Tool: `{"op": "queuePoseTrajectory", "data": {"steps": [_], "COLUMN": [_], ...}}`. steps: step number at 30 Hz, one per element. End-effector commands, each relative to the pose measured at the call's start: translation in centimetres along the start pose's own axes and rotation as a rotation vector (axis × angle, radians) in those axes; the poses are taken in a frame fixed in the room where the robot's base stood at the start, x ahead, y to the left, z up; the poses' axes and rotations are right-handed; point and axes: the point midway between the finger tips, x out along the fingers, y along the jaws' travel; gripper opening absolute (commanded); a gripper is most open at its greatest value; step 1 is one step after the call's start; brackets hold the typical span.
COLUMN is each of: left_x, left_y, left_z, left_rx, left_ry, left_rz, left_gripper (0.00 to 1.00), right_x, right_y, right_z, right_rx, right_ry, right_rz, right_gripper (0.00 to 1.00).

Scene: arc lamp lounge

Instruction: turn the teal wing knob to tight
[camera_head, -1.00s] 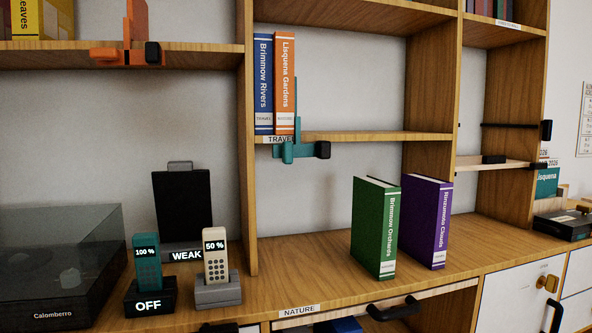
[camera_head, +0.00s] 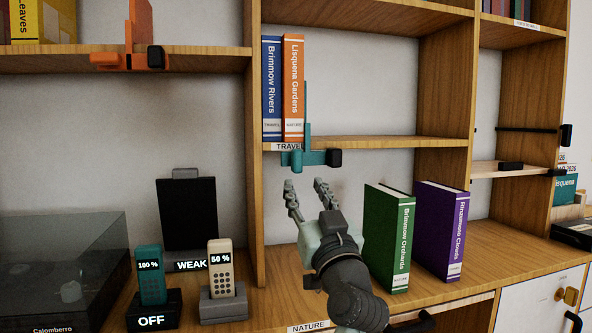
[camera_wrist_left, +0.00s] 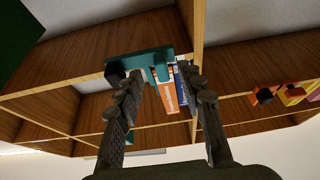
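A teal bookend clamp (camera_head: 316,157) with a black end piece (camera_head: 334,158) grips the edge of the middle shelf, below an orange book. Its teal wing knob (camera_wrist_left: 161,67) appears as an upright teal piece under the clamp in the left wrist view. My left gripper (camera_head: 306,186) is open and empty, pointing up at the clamp from just below, apart from it. In the left wrist view, the clamp lies just beyond and between the open fingers (camera_wrist_left: 163,82). The knob's exact turn angle and any tight mark are not readable. My right gripper is out of view.
A blue book (camera_head: 271,90) and the orange book (camera_head: 293,88) stand on the shelf above. A green book (camera_head: 388,240) and a purple book (camera_head: 440,230) stand right of my arm. An orange clamp (camera_head: 130,60) sits upper left.

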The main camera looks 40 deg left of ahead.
Motion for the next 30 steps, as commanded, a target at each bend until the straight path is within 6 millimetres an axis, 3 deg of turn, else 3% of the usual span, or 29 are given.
{"op": "queuePoseTrajectory", "data": {"steps": [6, 12, 23, 30], "left_x": [3.8, 6.1, 6.6, 6.6], "left_y": [0.0, 0.1, 0.0, 0.1], "left_z": [-0.3, 0.0, 0.1, 0.1], "left_rx": [0.005, 0.005, 0.003, 0.003], "left_ry": [0.001, -0.001, -0.003, -0.003], "left_rz": [0.000, 0.001, 0.002, 0.002], "left_gripper": [0.38, 0.38, 0.38, 0.08], "right_x": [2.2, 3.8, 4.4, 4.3], "right_y": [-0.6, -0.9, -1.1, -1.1], "right_z": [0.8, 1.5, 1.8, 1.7], "right_rx": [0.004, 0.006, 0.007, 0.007], "right_ry": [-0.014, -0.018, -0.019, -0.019], "right_rz": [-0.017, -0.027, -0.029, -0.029], "right_gripper": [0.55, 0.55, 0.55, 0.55]}}
